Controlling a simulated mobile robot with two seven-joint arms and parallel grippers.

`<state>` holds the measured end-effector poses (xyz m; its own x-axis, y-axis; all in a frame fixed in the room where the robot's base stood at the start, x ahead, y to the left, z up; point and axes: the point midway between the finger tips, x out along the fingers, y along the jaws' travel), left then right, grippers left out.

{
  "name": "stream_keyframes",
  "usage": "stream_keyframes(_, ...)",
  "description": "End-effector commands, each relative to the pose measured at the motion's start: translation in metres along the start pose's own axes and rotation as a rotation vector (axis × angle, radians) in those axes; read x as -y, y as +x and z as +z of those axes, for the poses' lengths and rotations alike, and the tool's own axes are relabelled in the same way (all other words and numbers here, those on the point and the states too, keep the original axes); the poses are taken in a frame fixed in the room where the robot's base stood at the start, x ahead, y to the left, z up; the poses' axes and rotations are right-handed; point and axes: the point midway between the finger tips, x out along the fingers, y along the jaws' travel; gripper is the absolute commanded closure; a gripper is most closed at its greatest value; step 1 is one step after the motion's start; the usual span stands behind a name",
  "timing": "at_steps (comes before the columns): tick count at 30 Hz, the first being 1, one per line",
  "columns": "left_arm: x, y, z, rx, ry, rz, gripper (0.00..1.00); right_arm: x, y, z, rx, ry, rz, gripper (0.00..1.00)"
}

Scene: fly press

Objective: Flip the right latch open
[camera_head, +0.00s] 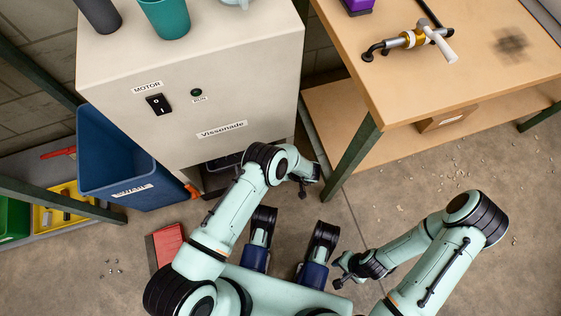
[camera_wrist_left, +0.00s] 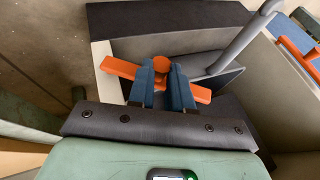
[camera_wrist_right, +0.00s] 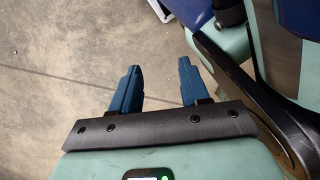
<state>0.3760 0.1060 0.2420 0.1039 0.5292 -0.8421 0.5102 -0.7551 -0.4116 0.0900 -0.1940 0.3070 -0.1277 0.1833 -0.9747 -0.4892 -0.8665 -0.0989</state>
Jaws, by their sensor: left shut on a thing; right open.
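An orange latch (camera_wrist_left: 118,67) shows in the left wrist view as a bar with a round hub, lying across my left gripper's fingers. My left gripper (camera_wrist_left: 163,72) is shut on it, with one blue finger on each side of the hub. In the head view this latch is hidden behind my left arm at the cabinet's lower front. A second orange latch (camera_head: 193,190) is at the lower left of the cabinet, and an orange part (camera_wrist_left: 300,58) shows at the right of the left wrist view. My right gripper (camera_wrist_right: 160,82) is open and empty above the floor.
The beige cabinet (camera_head: 225,95) has a dark opening low at its front. A blue bin (camera_head: 100,165) stands left of it, and a wooden workbench (camera_head: 400,90) is on the right. A red object (camera_head: 165,243) lies on the floor. The floor at the right is mostly clear.

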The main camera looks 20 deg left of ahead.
Motion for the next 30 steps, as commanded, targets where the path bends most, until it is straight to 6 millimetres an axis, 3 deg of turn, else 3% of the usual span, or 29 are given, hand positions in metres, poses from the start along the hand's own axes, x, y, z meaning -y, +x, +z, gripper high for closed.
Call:
stream_keyframes(2,-0.001,0.0,0.0,-0.001,0.0,0.003,1.0,0.0,0.0,0.0,0.0,0.0,0.0,0.55)
stream_keyframes(3,-0.001,0.0,0.0,-0.001,0.0,0.003,0.78,0.0,0.0,0.0,0.0,0.0,0.0,0.55)
stream_keyframes(5,-0.001,0.0,0.0,-0.001,0.0,0.003,0.58,0.0,0.0,0.0,0.0,0.0,0.0,0.55)
stream_keyframes(6,-0.001,0.0,0.0,-0.001,0.0,0.003,0.55,0.0,0.0,0.0,0.0,0.0,0.0,0.55)
stream_keyframes(17,0.0,-0.006,0.0,0.0,0.0,0.002,0.55,0.002,-0.002,-0.002,-0.008,-0.002,-0.003,0.55)
stream_keyframes(20,0.0,-0.02,-0.001,-0.001,-0.001,0.004,0.55,0.006,-0.006,-0.007,-0.028,-0.009,-0.012,0.55)
stream_keyframes(30,0.0,-0.096,-0.001,-0.002,0.0,0.005,0.55,0.031,-0.031,-0.033,-0.141,-0.043,-0.061,0.55)
